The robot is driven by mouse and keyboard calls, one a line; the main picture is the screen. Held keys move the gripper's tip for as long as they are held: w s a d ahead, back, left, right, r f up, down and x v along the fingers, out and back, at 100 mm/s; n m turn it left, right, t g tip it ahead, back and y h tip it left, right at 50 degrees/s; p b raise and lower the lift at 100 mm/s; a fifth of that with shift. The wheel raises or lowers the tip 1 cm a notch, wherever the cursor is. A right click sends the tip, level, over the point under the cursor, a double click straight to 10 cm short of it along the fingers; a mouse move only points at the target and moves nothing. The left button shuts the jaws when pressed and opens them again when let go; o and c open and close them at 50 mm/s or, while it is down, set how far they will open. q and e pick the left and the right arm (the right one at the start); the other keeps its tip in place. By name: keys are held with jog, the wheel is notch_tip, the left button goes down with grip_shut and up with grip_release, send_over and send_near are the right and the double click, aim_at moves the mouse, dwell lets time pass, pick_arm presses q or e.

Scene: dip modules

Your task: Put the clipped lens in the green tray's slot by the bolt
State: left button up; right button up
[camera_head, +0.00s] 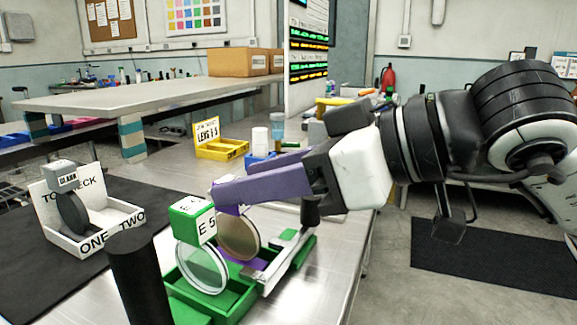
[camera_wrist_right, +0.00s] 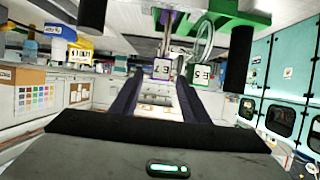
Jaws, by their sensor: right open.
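The green tray (camera_head: 240,305) stands on the bench. A clear round lens (camera_head: 203,268) under a green clip marked E5 (camera_head: 193,220) stands upright at its near side. A brownish lens (camera_head: 238,238) stands behind it, its top hidden by my right gripper (camera_head: 222,193). In the wrist view, which looks upside down, a purple-edged clip marked E7 (camera_wrist_right: 163,69) lies between the open fingertips; whether they touch it I cannot tell. The E5 clip (camera_wrist_right: 202,73) is just right of it. I cannot make out a bolt for certain. My left gripper is not in view.
A black upright cylinder (camera_head: 140,280) stands left of the tray. A white tray (camera_head: 100,240) with a clipped dark lens (camera_head: 73,212) sits on the dark mat. A yellow box (camera_head: 222,150) and white jar (camera_head: 260,140) stand behind. A grey bar (camera_head: 285,262) lies across the tray's right side.

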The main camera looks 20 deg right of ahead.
jog(key=v, duration=0.5)
jog(key=shift+s, duration=0.1)
